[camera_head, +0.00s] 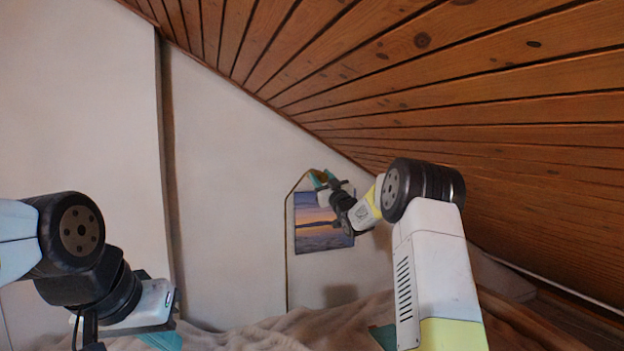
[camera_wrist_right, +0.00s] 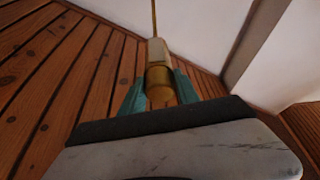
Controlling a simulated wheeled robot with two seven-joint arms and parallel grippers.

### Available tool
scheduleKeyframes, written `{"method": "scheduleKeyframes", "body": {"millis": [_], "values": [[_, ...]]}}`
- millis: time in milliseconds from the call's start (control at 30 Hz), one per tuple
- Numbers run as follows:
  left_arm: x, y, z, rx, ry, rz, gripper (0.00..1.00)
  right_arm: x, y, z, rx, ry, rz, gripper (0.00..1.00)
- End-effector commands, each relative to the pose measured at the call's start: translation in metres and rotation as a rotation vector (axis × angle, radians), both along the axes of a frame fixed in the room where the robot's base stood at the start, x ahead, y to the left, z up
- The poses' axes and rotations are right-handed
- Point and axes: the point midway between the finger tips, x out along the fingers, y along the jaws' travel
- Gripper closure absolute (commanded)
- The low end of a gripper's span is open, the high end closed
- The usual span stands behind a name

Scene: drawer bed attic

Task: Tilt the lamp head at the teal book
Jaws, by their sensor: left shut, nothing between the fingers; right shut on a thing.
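The lamp's thin brass pole (camera_head: 286,240) rises and bends over at the top towards my right gripper (camera_head: 321,179). In the right wrist view, the brass lamp head (camera_wrist_right: 159,78) lies between the teal fingers of my right gripper (camera_wrist_right: 158,95), which is shut on it. In the head view the lamp head is mostly hidden by the gripper. A teal flat thing (camera_head: 383,336), likely the teal book, shows at the bottom edge on the bed, partly hidden by my right arm. My left gripper (camera_head: 162,341) is shut and empty at the lower left, its teal fingers partly cut off.
A sunset picture (camera_head: 318,226) hangs on the white wall behind my right gripper. The sloping wooden ceiling (camera_head: 480,110) comes down on the right, close to my right arm. A beige rumpled blanket (camera_head: 270,333) covers the bed below. A dark post (camera_head: 170,170) stands left of the lamp.

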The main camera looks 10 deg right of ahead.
Motion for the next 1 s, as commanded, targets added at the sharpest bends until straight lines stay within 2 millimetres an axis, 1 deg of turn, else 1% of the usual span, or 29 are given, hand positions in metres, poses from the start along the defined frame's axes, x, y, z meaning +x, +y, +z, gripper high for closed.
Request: {"method": "scheduleKeyframes", "body": {"millis": [200,300,400,633,667,700,733,1000], "values": [[0.0000,0.0000,0.0000,0.000,0.000,0.000,1.00,0.0000,-0.0008,0.0011,-0.282,-0.062,-0.002,1.00],[0.0000,0.0000,0.0000,0.000,0.000,0.000,1.00,-0.0001,-0.0007,0.0005,-0.361,-0.078,-0.002,1.00],[0.0000,0.0000,0.0000,0.000,0.000,0.000,1.00,-0.0002,-0.0005,0.0005,-0.386,-0.083,-0.001,1.00],[0.0000,0.0000,0.0000,0.000,0.000,0.000,1.00,-0.0002,-0.0005,0.0006,-0.385,-0.083,-0.002,1.00],[0.0000,0.0000,0.0000,0.000,0.000,0.000,1.00,-0.0003,-0.0006,0.0007,-0.385,-0.083,-0.002,0.57],[0.0000,0.0000,0.0000,0.000,0.000,0.000,1.00,-0.0002,-0.0005,0.0006,-0.384,-0.082,-0.002,0.49],[0.0000,0.0000,0.0000,0.000,0.000,0.000,1.00,-0.0002,-0.0005,0.0006,-0.384,-0.082,-0.002,0.45],[0.0000,0.0000,0.0000,0.000,0.000,0.000,1.00,-0.0003,-0.0002,0.0000,-0.383,-0.081,-0.001,0.45]]}}
